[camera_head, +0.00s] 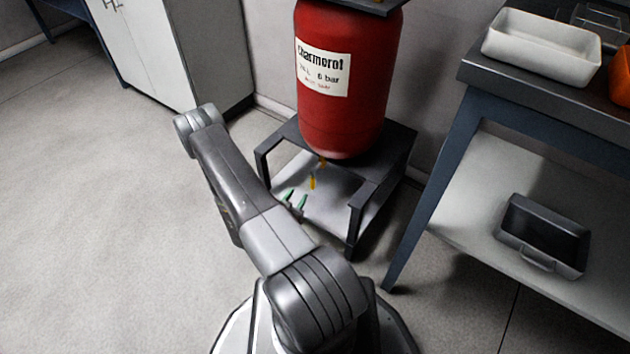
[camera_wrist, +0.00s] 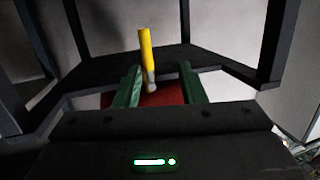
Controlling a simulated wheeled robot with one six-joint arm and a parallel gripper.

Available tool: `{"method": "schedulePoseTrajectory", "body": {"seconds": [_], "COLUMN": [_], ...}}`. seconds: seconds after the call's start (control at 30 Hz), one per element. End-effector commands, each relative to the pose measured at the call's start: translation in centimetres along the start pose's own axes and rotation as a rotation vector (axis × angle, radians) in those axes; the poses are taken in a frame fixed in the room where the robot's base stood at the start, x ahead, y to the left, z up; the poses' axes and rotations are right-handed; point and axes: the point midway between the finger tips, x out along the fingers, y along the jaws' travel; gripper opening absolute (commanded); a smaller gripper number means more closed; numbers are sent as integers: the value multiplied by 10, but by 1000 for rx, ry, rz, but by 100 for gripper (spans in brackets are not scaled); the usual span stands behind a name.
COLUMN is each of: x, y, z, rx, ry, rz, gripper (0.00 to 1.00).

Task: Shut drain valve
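A red tank (camera_head: 345,80) with a white label stands on a dark stand (camera_head: 390,165). Below the tank a yellow valve handle (camera_head: 312,182) hangs down, with another small yellow piece just above it. In the wrist view the yellow handle (camera_wrist: 145,48) stands upright on a metallic stem. My gripper (camera_head: 296,200) is under the tank, its green fingers close to the handle. In the wrist view my gripper (camera_wrist: 160,75) is open and empty, and the handle shows between the fingers, nearer the left one. I cannot tell whether they touch. Some red shows behind the fingers.
The stand's dark legs and frame surround the space under the tank. A blue-legged bench (camera_head: 432,190) at right holds a white tray (camera_head: 540,45) and, on its lower shelf, a dark tray (camera_head: 545,235). A white cabinet (camera_head: 150,50) stands behind. The floor at left is clear.

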Motion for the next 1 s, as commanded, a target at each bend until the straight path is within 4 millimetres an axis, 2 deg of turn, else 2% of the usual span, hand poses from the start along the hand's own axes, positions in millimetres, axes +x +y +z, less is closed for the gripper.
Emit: {"method": "schedulePoseTrajectory", "body": {"seconds": [0.03, 0.2, 0.37, 0.57, 0.8, 1.0], "x": [-6, -19, -17, 11, 60, 95], "y": [5, 15, 18, 20, 22, 22], "z": [10, 18, 18, 15, 8, 2], "rx": [-9, -19, -20, -18, -17, -18], "ry": [38, 134, 157, 157, 157, 157], "rz": [7, 25, 31, 34, 35, 32], "gripper": [37, 37, 37, 37, 37, 37]}}
